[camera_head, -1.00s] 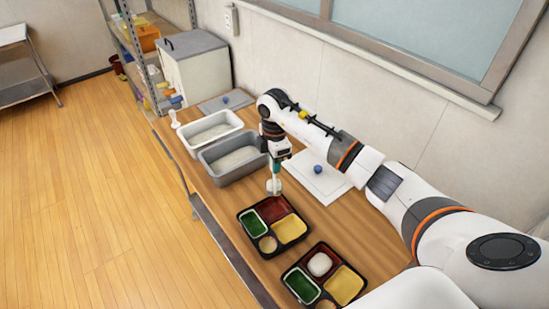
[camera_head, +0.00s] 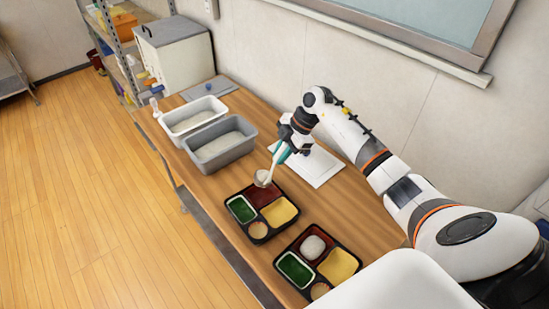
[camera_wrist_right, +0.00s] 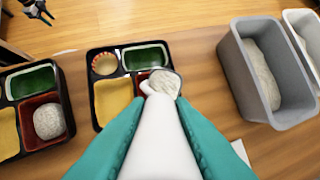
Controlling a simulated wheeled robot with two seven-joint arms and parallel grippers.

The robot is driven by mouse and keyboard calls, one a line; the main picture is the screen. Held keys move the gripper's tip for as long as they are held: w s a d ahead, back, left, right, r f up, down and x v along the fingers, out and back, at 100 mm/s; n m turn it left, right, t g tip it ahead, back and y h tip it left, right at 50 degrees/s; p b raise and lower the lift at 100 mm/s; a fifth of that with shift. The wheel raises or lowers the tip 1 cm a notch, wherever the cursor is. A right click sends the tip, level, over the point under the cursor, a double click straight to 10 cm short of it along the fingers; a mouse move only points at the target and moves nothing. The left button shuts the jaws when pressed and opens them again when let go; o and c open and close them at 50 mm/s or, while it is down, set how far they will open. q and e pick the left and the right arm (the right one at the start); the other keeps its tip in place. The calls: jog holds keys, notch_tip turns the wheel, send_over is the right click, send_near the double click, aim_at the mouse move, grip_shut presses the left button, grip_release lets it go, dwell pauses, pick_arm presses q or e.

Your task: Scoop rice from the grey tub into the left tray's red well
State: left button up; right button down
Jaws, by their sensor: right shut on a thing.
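My right gripper (camera_head: 284,150) is shut on a white-handled scoop (camera_wrist_right: 155,135) between teal fingers. The scoop's bowl (camera_head: 263,178) holds rice (camera_wrist_right: 165,82) and hangs at the back edge of the left tray (camera_head: 262,238). It is over or close to that tray's red well (camera_head: 266,193), which it partly covers in the wrist view. The visible part of this well looks empty. The grey tub (camera_head: 190,152) holds rice and stands behind the tray. A dark gripper-like part, apparently my left gripper (camera_wrist_right: 38,10), shows small at the wrist view's top left corner.
The right tray (camera_head: 286,250) has a rice mound (camera_head: 312,247) in its red well. A white tub (camera_head: 224,105) stands behind the grey tub. A white board (camera_head: 322,172) lies under my right arm. Bare wood lies between grey tub and left tray.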

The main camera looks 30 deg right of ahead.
jog(key=s+d+f+t+y+b, duration=0.2)
jog(key=d+f+y+b, duration=0.3)
jog(key=b, duration=0.9)
jog(key=shift+s+d+f+t+y, duration=0.3)
jog(key=shift+f+t+y, duration=0.5)
jog(key=shift+f+y, duration=1.05)
jog(key=shift+w+d+r, duration=0.1)
jog(key=shift+r, duration=0.05)
notch_tip(320, 180, up, 5)
jog(key=p, duration=0.4)
